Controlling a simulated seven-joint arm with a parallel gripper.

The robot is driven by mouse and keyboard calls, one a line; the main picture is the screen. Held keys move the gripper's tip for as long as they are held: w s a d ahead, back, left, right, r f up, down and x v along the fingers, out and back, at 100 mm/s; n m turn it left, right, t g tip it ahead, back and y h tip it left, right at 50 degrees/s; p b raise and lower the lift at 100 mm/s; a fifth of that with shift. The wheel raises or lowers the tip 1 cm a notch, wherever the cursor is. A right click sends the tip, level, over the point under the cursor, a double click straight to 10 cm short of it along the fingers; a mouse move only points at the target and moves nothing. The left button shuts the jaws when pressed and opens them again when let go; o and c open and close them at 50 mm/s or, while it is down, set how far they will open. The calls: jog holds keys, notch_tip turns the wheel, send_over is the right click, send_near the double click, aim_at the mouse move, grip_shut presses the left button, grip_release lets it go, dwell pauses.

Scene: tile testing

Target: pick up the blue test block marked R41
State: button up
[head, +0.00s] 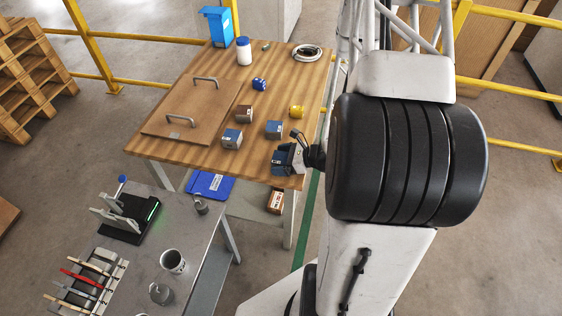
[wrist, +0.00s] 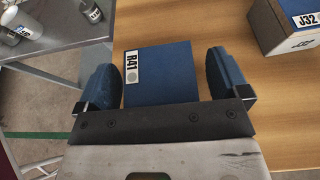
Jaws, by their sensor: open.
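The blue block marked R41 (wrist: 166,72) sits near the front edge of the wooden table, with its white label at its left side in the wrist view. My gripper (wrist: 162,82) is open, its two blue fingers on either side of the block. The left finger is very close to the block; a narrow gap shows at the right finger. The near part of the block is hidden by the gripper body. In the head view, my gripper (head: 285,158) is at the table's front right corner, where block and fingers are hard to tell apart.
A block marked J32 (wrist: 290,28) stands apart at the upper right of the wrist view. Other blocks, like the blue-topped ones (head: 232,138) (head: 274,129), and a yellow piece (head: 296,111) stand farther back. A board with handles (head: 190,105) covers the table's left. A metal bench (head: 200,225) stands in front.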

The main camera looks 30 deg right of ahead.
aim_at(282, 160)
jog(key=c, duration=1.2)
jog(key=shift+c, duration=0.2)
jog(key=shift+r, duration=0.2)
jog(key=shift+r, duration=0.7)
jog(key=shift+s+a+r, duration=0.15)
jog(key=shift+s+r, duration=0.45)
jog(key=shift+r, duration=0.35)
jog(key=s+a, duration=0.2)
jog(key=s, duration=0.5)
jog(key=s+a+r, duration=0.1)
jog(key=s+a, duration=0.1)
jog(key=s, duration=0.5)
jog(key=shift+a+r, duration=0.15)
jog(key=shift+a, duration=0.15)
